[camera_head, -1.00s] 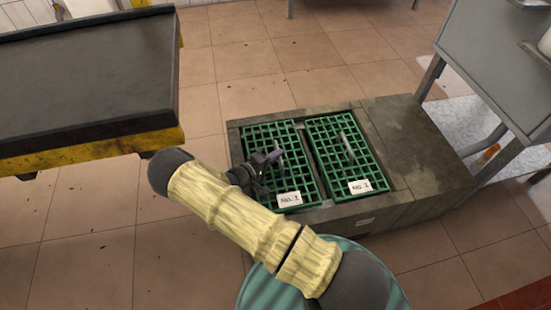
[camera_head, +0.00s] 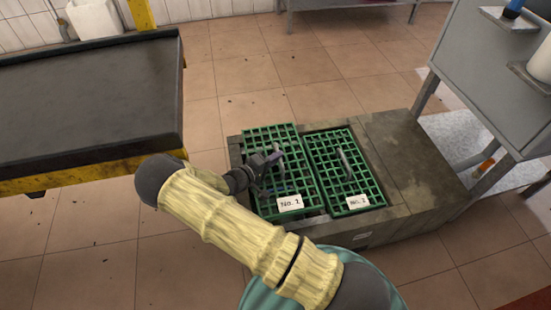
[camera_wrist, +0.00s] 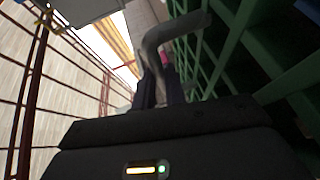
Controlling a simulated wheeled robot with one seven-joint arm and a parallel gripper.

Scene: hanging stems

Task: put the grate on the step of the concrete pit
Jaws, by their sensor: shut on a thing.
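The green grate labelled No. 1 (camera_head: 294,150) is at the left half of the concrete pit (camera_head: 408,170). My gripper (camera_head: 270,162) is shut on this grate's grey handle; the handle (camera_wrist: 175,35) also shows close up in the wrist view. The grate appears raised a little above its opening, with its far edge overlapping the pit's back rim and a dark gap showing near its front right corner. A second green grate (camera_head: 350,188), labelled No. 2, lies in the right opening with its own grey handle. The pit's step under the held grate is mostly hidden.
A dark-topped table with a yellow frame (camera_head: 90,100) stands at left. A grey metal stand (camera_head: 490,70) is at right, beside the pit. Tiled floor (camera_head: 240,70) behind the pit is clear.

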